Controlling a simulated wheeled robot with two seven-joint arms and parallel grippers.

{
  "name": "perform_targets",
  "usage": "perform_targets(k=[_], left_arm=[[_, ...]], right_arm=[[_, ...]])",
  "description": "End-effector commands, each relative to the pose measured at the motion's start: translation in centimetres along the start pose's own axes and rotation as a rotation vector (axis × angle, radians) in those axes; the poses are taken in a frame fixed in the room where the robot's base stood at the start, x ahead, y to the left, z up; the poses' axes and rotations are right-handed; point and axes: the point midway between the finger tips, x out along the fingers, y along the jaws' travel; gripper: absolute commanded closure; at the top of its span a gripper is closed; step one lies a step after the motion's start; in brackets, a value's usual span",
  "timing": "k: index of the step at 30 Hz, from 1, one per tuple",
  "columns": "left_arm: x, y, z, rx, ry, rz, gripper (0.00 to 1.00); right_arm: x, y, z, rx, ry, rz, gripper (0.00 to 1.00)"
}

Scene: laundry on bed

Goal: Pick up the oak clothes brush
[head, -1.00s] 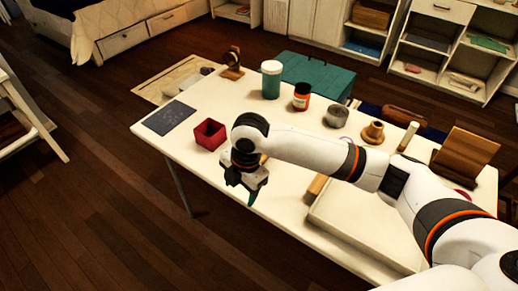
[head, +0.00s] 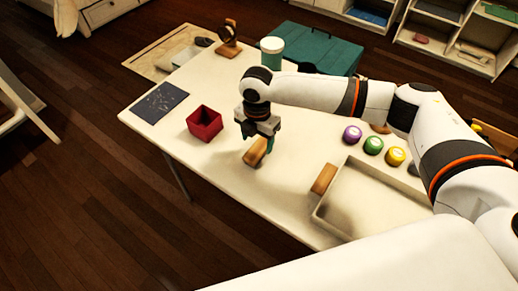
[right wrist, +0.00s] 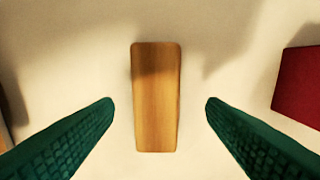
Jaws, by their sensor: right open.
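A light-brown wooden block, seemingly the oak clothes brush (head: 255,153), lies on the white table just under my right gripper (head: 259,140). In the right wrist view the block (right wrist: 156,97) lies lengthwise between the two green fingers of the gripper (right wrist: 160,108). The fingers are open, with a clear gap on each side of the block. Only its smooth wooden top shows; no bristles are visible. A similar wooden block (head: 324,179) leans at the tray's left corner; I cannot tell for sure which is the brush. My left gripper is out of view.
A red open box (head: 205,123) stands left of the gripper, near a dark speckled sheet (head: 160,102). A pale shallow tray (head: 318,214) is on the right. Purple (head: 352,134), green (head: 373,145) and yellow (head: 395,156) round items sit behind it. The table's front left is clear.

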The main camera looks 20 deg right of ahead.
Motion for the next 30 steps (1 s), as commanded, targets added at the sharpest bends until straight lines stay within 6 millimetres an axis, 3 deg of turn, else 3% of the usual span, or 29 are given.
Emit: perform_targets(k=[3,5,9,17,26,30], left_arm=[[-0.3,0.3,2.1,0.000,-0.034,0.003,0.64],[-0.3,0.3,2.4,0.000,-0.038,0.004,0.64],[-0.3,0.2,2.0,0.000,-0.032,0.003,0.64],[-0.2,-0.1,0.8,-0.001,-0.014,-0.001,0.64],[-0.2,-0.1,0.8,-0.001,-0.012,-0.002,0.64],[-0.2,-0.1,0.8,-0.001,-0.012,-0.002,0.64]], right_arm=[[1.9,0.4,-0.3,0.003,0.000,0.005,0.35],[2.9,0.5,-0.3,0.002,-0.001,0.005,0.35],[4.1,0.4,-0.3,0.001,0.001,0.003,0.35],[4.3,0.4,-0.3,0.000,0.001,0.002,0.36],[4.2,0.4,-0.3,0.001,0.001,0.002,0.84],[4.2,0.4,-0.3,0.001,0.001,0.001,0.84]])
